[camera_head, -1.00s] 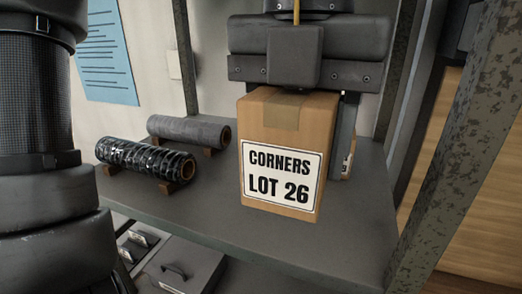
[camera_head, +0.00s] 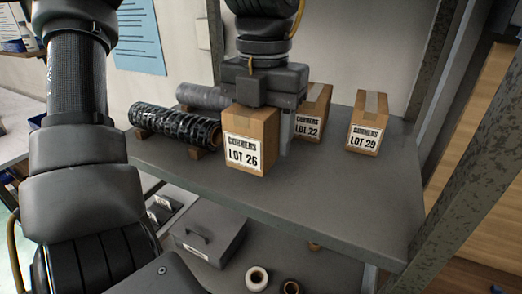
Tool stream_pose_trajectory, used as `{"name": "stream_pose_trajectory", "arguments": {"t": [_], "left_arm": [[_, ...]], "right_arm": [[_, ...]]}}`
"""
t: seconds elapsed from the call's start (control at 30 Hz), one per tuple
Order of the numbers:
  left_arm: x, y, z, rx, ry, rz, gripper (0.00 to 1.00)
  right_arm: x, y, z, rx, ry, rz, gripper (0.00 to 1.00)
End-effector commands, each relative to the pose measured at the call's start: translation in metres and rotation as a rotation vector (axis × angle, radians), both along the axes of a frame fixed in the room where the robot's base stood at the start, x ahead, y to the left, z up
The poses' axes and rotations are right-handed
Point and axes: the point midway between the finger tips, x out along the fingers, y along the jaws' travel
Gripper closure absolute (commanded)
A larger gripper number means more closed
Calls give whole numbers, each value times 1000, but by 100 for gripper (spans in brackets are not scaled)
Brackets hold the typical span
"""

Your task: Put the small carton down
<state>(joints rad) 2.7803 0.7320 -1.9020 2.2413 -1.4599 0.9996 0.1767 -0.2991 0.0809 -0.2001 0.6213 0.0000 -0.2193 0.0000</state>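The small carton (camera_head: 240,157) is brown, taped on top and labelled "CORNERS LOT 26". It is upright at the middle of the grey shelf (camera_head: 345,205). My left gripper (camera_head: 264,112) comes down from above, its dark body over the carton's top. One finger shows against the carton's right side; the other is hidden. The gripper appears shut on the carton. I cannot tell whether the carton's base touches the shelf. My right gripper is out of view.
Two similar cartons, "LOT 22" (camera_head: 310,124) and "LOT 29" (camera_head: 367,125), stand behind and to the right. A black wrapped roll (camera_head: 172,124) and a grey roll (camera_head: 203,97) lie left. A speckled post (camera_head: 470,150) bounds the right. The shelf's front right is clear.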

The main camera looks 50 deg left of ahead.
Motion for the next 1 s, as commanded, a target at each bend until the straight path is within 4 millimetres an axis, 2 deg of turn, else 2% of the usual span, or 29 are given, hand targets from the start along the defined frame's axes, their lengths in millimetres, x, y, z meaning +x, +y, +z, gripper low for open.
{"name": "stream_pose_trajectory", "arguments": {"t": [0.17, 0.4, 0.8, 0.83, 1.0], "left_arm": [[1, 4, -6, -1, 2, 0, 75], [2, 8, -40, -1, 2, -2, 75], [2, 7, -44, 0, 1, -1, 75], [2, 7, -44, 0, 1, -1, 44], [2, 7, -43, 0, 0, 0, 24]], "right_arm": [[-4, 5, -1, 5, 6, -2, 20], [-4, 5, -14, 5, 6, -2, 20], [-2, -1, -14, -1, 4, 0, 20], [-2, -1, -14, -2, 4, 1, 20], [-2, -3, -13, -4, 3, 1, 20]]}}
